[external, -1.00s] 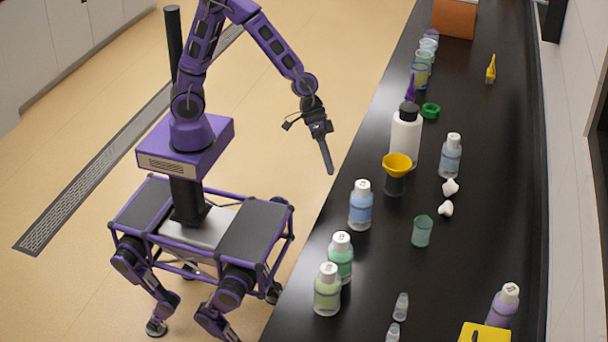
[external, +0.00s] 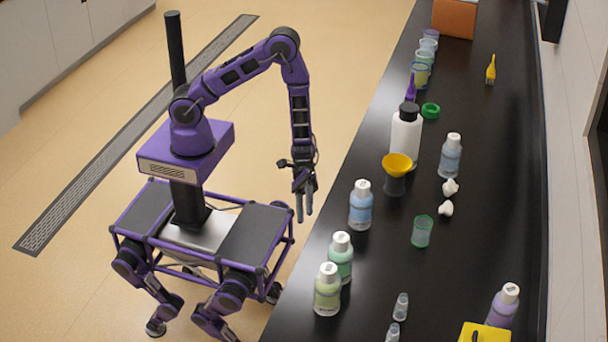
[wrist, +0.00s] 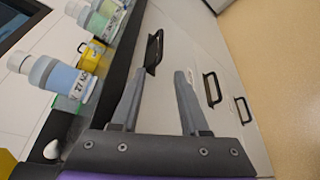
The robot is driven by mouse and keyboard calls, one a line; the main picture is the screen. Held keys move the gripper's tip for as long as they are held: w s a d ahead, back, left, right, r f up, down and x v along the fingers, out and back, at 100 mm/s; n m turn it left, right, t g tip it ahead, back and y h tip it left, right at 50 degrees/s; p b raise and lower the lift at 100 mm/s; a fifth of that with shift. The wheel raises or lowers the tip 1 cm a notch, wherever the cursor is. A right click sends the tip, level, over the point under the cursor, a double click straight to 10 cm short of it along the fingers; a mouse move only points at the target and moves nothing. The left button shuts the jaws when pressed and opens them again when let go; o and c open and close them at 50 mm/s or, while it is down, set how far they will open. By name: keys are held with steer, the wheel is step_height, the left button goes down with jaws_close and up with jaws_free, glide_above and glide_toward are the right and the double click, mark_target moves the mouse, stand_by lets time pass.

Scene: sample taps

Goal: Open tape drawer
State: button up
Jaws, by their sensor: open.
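My gripper (external: 304,215) hangs open and empty beside the bench's near edge, fingers pointing down in the external view. In the wrist view my gripper (wrist: 163,74) faces the pale cabinet front under the bench. A black bar handle (wrist: 154,50) on the front nearest the bench top appears just beyond the left fingertip; contact cannot be told. Two more black handles, one nearer (wrist: 212,88) and one farther right (wrist: 243,110), lie right of the fingers. The drawer fronts look closed. I cannot tell which one is the tape drawer. The external view hides the fronts.
The black bench top (external: 480,150) holds several bottles near its edge, including a blue one (external: 360,205) and a green one (external: 327,290). The floor (external: 350,60) beside the bench is clear.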

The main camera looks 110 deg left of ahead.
steer(key=x, duration=1.4)
steer(key=shift+d, duration=0.25)
jaws_close()
steer(key=shift+f, duration=0.1)
stand_by(0.6)
